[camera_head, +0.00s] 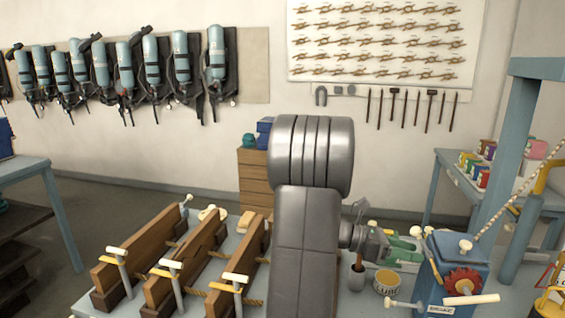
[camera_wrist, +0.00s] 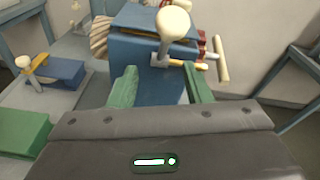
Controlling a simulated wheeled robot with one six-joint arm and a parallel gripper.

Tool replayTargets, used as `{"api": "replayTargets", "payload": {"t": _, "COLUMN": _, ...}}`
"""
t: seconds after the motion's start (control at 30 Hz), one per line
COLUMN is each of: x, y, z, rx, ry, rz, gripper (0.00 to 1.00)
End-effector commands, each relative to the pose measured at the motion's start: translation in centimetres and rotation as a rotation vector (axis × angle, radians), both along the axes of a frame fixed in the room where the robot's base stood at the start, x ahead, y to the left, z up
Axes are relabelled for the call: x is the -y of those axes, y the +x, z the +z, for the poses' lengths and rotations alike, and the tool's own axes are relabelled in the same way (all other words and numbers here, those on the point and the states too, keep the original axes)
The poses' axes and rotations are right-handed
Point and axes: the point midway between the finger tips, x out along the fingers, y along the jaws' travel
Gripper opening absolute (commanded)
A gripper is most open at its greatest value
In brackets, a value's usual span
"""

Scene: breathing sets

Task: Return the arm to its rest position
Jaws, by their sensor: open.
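My gripper (camera_head: 412,250) is at the right of the head view, reaching right from my grey arm, which fills the middle of that view. In the wrist view its two green fingers (camera_wrist: 160,88) stand apart with nothing held between them. A blue box-shaped device (camera_head: 437,272) with a red gear and pale handles is just beyond the fingertips. The blue device also fills the top middle of the wrist view (camera_wrist: 140,58). I cannot tell how wide the gap between fingertips and device is.
Wooden beams (camera_head: 205,248) with clamps lie on the workbench left of my arm. A yellow-rimmed can (camera_head: 387,282) stands below my gripper. A blue table with colored cans (camera_head: 482,172) is at the right. Breathing sets (camera_head: 152,62) hang on the back wall.

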Motion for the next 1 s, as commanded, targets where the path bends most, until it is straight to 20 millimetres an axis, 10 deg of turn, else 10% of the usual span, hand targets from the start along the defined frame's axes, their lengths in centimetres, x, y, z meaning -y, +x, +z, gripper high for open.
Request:
{"api": "replayTargets", "payload": {"t": 0.3, "x": -0.1, "y": 0.5, "z": -1.5, "rx": -0.037, "ry": -0.156, "rz": 0.0, "gripper": 0.45}}
{"api": "replayTargets", "payload": {"t": 1.0, "x": -8.3, "y": 2.4, "z": -0.8, "rx": -0.037, "ry": -0.152, "rz": 0.0, "gripper": 0.45}}
